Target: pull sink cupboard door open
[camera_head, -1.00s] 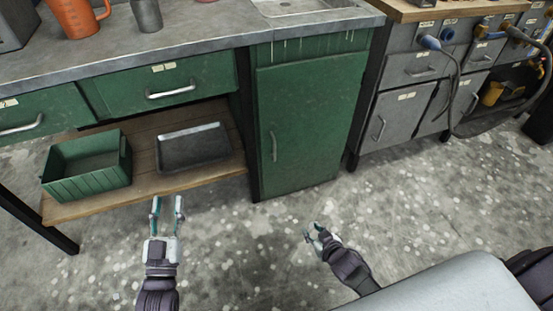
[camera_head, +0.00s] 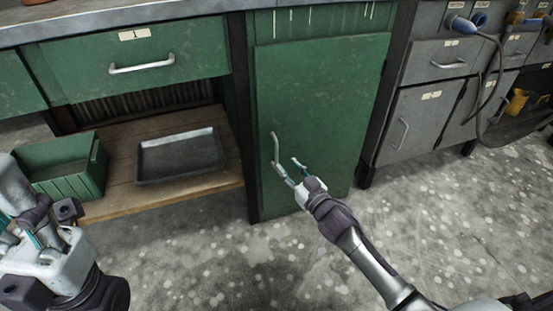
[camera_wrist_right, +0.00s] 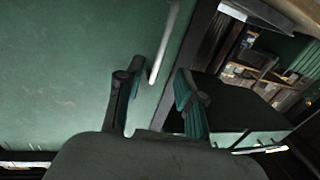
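The green sink cupboard door (camera_head: 325,110) stands upright under the sink counter and looks shut. Its pale vertical bar handle (camera_head: 274,148) is near the door's left edge. My right gripper (camera_head: 285,170) is open at the lower end of the handle. In the right wrist view, the handle (camera_wrist_right: 163,45) runs down to between the two spread fingers of the right gripper (camera_wrist_right: 157,92); I cannot tell whether they touch it. My left gripper (camera_head: 38,225) is at the lower left of the head view, well away from the door; its finger opening is unclear.
Left of the door, a wooden shelf (camera_head: 205,192) holds a dark metal tray (camera_head: 180,155) and a green bin (camera_head: 65,170), under a green drawer (camera_head: 140,62). Grey cabinets (camera_head: 420,120) stand to the right, with a hanging cable. The speckled floor before the door is clear.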

